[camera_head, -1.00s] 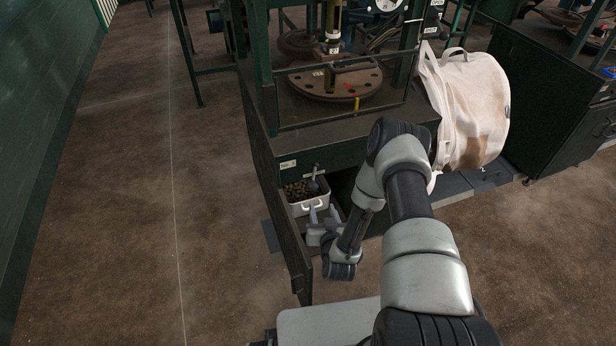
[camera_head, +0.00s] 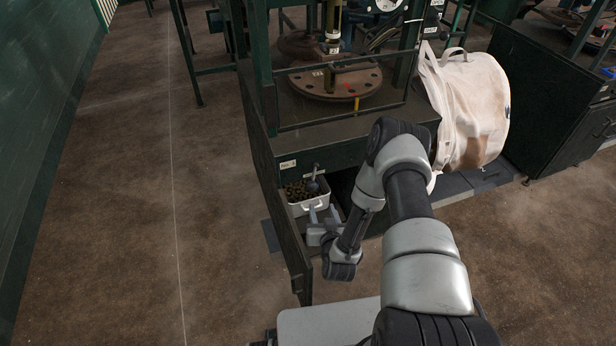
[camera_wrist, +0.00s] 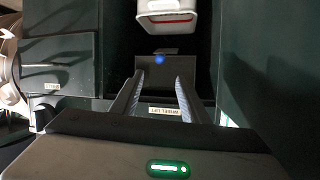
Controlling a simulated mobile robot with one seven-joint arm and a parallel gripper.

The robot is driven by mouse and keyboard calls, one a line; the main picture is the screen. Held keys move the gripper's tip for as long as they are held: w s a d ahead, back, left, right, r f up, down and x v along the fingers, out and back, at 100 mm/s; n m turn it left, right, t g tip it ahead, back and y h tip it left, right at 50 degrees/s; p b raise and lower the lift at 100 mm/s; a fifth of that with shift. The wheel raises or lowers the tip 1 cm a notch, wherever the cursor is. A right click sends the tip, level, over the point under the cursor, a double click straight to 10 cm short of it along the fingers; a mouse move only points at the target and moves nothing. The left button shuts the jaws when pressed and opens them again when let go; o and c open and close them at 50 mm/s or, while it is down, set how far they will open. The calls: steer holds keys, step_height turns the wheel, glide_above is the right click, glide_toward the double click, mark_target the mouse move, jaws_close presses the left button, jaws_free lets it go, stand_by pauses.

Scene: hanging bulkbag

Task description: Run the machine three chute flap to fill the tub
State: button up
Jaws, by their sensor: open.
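A white tub (camera_head: 312,206) sits in the open bay under the green machine (camera_head: 300,130), filled with small brown pieces. My gripper (camera_head: 323,212) is open and empty, just in front of the tub. In the wrist view its two fingers (camera_wrist: 158,75) point towards the tub with a gap between, not touching it. The chute itself is hidden.
An open dark door (camera_head: 291,245) stands left of my gripper. A large pale bag (camera_head: 470,105) hangs at the machine's right. A "WHEEL LIFT" label (camera_wrist: 165,111) shows between my fingers. The brown floor (camera_head: 120,200) at left is clear.

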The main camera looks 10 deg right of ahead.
steer(key=shift+w, duration=0.2)
steer(key=c, duration=0.3)
steer(key=w+m+b, duration=0.1)
steer(key=w, duration=0.1)
steer(key=w+d+m+b, duration=0.1)
steer(key=w, duration=0.1)
steer(key=w+r+b, duration=0.1)
steer(key=w, duration=0.1)
steer(key=shift+w+d+m+g+b, duration=0.3)
steer(key=shift+w+m, duration=0.1)
jaws_close()
steer(key=shift+y, duration=0.3)
steer(key=b+x, duration=0.2)
steer(key=x, duration=0.7)
steer(key=shift+w+a+f, duration=0.1)
steer(key=shift+w, duration=0.15)
